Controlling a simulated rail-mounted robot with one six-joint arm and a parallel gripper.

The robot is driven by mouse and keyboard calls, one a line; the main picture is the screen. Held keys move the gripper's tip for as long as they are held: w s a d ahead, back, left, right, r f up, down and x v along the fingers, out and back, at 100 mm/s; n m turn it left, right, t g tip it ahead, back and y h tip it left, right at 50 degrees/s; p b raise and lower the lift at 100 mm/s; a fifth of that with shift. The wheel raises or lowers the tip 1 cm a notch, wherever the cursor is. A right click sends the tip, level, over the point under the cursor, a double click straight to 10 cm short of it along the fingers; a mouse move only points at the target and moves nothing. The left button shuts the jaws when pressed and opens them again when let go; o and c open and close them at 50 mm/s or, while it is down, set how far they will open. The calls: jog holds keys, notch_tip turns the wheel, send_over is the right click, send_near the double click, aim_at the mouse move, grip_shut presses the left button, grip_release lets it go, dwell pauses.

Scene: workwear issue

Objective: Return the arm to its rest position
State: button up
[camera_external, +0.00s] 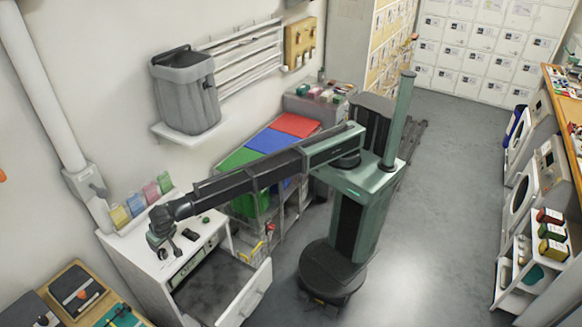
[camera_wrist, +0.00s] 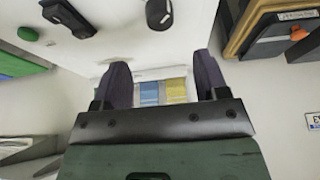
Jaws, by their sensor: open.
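My arm (camera_external: 255,172) reaches left from its green column, stretched out over the white cabinet (camera_external: 133,258). My gripper (camera_external: 160,241) hangs at its end, just above the cabinet top. In the wrist view my gripper (camera_wrist: 163,82) shows two dark fingers standing wide apart. Nothing is held between them. Blue and yellow packets (camera_wrist: 163,92) show beyond the gap. Small dark items (camera_wrist: 68,17) lie on the white top, apart from the fingers.
The cabinet's drawer (camera_external: 215,290) stands open below my arm. Coloured packets (camera_external: 142,198) stand at the cabinet's back edge. Green, blue and red bins (camera_external: 268,141) line the wall behind my arm. Wooden trays (camera_external: 75,290) are at lower left. The right-hand floor (camera_external: 440,200) is clear.

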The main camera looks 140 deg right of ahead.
jog(key=shift+a+r, duration=0.15)
jog(key=shift+r, duration=0.1)
jog(key=s+a+n+y, duration=0.1)
jog(key=s+a+n, duration=0.4)
jog(key=s, duration=0.7)
jog(key=s+a+n+y, duration=0.2)
jog(key=s+a+n, duration=0.3)
jog(key=s, duration=0.8)
jog(key=s+a+f+n+g+y, duration=0.1)
jog(key=s+a+n, duration=0.4)
jog(key=s+a, duration=0.5)
jog(key=s, duration=0.2)
jog(key=shift+s, duration=0.35)
